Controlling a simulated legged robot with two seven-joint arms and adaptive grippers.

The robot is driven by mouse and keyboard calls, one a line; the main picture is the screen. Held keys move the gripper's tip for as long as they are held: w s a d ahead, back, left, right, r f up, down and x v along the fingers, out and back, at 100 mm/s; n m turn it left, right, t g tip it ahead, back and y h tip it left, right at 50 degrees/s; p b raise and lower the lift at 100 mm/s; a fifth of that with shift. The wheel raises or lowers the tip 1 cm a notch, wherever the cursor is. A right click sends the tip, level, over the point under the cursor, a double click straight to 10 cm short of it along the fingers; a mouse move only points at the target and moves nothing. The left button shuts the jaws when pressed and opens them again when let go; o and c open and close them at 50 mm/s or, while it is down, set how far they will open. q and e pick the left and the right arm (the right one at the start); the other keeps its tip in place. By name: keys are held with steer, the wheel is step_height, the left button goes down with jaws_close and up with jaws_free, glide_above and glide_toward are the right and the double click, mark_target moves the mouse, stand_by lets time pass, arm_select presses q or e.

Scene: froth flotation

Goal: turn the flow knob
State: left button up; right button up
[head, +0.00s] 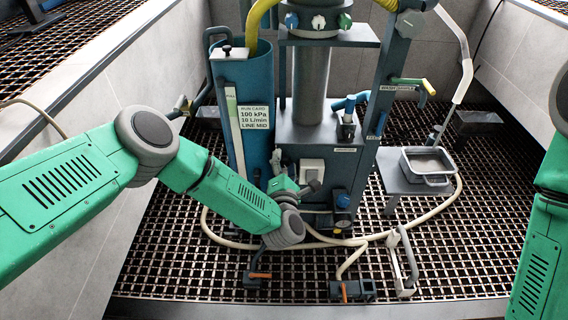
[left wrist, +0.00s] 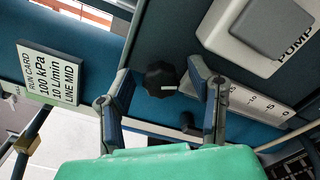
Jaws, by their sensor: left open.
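In the left wrist view, a black round knob (left wrist: 160,80) with a white mark sits on the blue panel, beside a pale numbered scale strip (left wrist: 250,102). My left gripper (left wrist: 160,72) is open, with one finger on each side of the knob. Gaps show between the knob and both fingers, and I cannot tell any contact. In the head view my left gripper (head: 283,178) is at the front of the blue machine, left of a white switch box (head: 312,169). My right gripper is out of the picture; only green parts of that arm show at the right edge.
A run card (head: 253,117) is on the blue tank (head: 262,75) at left. The white pump box (left wrist: 262,38) is close to the gripper in the wrist view. A tray (head: 427,162) stands at right. Cream hoses (head: 232,243) cross the grated floor below.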

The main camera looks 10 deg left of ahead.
arm_select(q)
jaws_close()
